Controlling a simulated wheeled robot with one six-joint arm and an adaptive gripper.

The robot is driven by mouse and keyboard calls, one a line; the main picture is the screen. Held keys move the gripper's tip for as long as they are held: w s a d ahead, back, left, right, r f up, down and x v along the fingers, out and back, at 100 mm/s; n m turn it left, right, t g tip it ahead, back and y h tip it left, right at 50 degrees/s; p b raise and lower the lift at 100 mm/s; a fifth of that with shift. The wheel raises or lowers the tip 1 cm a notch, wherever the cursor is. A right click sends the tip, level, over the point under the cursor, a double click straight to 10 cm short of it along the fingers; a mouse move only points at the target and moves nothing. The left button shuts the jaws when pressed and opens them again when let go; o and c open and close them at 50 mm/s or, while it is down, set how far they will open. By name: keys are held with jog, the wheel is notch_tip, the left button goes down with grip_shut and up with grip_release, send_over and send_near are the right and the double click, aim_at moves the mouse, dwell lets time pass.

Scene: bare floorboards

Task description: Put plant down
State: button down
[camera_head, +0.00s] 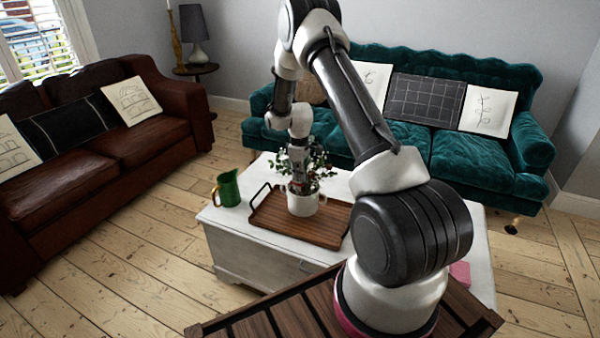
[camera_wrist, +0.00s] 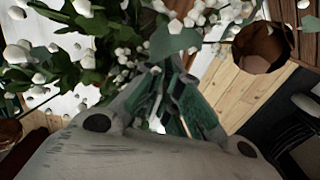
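The plant (camera_head: 318,163) has green leaves and small white blossoms or berries, in a white pot (camera_head: 302,204). In the head view the pot is upright at the middle of a brown wooden tray (camera_head: 270,222); I cannot tell if its base touches the tray. My gripper (camera_head: 298,181) points down into the foliage from above. In the wrist view the leaves (camera_wrist: 75,45) fill the upper left, and my gripper's fingers (camera_wrist: 174,88) are close together among them, seemingly shut on the plant's stems. The exact grip is hidden by leaves.
The tray lies on a white chest-like table (camera_head: 235,243). A green jug (camera_head: 228,189) stands left of the tray. A pink item (camera_head: 460,272) lies at the table's right. A brown leather sofa (camera_head: 130,150) is left, a teal sofa (camera_head: 480,155) behind. Floorboards at left are clear.

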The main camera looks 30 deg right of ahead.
aim_at(300, 183)
jog(key=shift+w+f, duration=0.1)
jog(key=shift+f, duration=2)
jog(key=c, duration=2.1)
grip_release()
jog(key=shift+f, duration=0.15)
jog(key=o, duration=0.5)
jog(key=shift+c, duration=0.2)
